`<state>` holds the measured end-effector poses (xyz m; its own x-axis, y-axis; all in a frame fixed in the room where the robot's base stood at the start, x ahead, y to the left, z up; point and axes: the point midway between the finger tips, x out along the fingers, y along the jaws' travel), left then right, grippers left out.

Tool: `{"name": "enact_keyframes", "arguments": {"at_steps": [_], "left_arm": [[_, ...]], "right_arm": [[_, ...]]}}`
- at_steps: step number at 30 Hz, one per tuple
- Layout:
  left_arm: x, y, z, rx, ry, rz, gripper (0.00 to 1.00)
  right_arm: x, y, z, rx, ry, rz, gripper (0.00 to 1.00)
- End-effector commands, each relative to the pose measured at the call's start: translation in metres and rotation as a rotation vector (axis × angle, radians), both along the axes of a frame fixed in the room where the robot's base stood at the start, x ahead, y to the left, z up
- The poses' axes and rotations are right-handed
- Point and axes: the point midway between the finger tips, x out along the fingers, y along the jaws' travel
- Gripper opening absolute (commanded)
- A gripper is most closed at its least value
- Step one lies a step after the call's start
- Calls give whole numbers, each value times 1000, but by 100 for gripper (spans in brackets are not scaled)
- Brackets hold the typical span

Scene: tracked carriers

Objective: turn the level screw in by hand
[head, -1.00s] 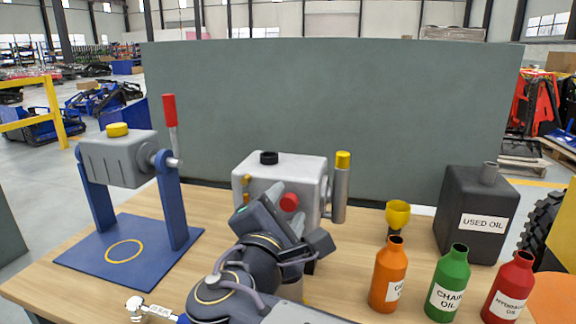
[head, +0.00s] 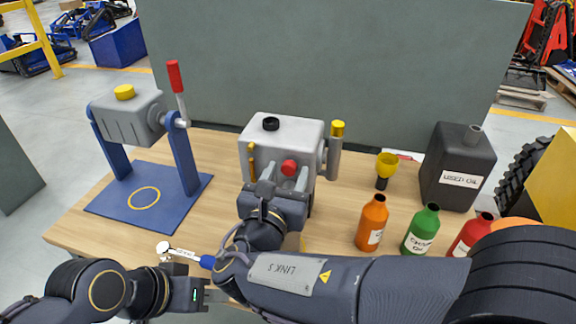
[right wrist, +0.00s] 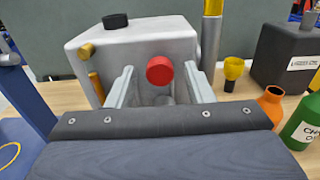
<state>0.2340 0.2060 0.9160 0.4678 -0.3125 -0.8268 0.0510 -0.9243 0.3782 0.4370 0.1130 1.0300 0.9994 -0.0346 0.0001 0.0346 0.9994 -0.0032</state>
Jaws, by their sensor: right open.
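A light grey gearbox housing (head: 282,135) stands on the table with a round red screw head (head: 289,167) on its near face. I take this red head for the level screw. My right gripper (head: 286,181) is open in front of it. In the right wrist view the red head (right wrist: 160,70) shows between the two spread fingers (right wrist: 160,88), with a visible gap on each side; I cannot tell how deep the fingers reach. My left gripper (head: 212,290) is low at the table's near edge, away from the housing; its finger opening is unclear.
A brass knob (right wrist: 87,50) sits left on the housing. A blue stand (head: 110,205) with a second grey unit is at the left. A yellow funnel (head: 387,164), orange bottle (head: 372,222), green bottle (head: 421,230) and used-oil can (head: 457,165) stand at the right. A wrench-like tool (head: 185,255) lies near the front.

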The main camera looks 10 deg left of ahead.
Motion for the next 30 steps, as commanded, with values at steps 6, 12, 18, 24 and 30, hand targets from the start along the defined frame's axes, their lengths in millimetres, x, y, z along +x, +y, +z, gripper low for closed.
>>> {"name": "enact_keyframes", "arguments": {"at_steps": [6, 12, 18, 24, 30], "left_arm": [[0, 0, 0, 0, 0, 0, 36], [0, 0, 1, 0, -1, 0, 36], [0, 0, -16, 0, -1, 0, 36], [0, 0, -66, 0, 0, 0, 36], [0, 0, -110, 0, 0, 0, 36]], "right_arm": [[0, 0, 0, 2, 0, 0, 39], [0, 0, 1, 3, 0, 1, 13], [0, 1, -5, 63, -3, 1, 10], [0, 0, -10, 342, -16, 3, 10], [0, 0, -10, 625, -25, 3, 10]]}}
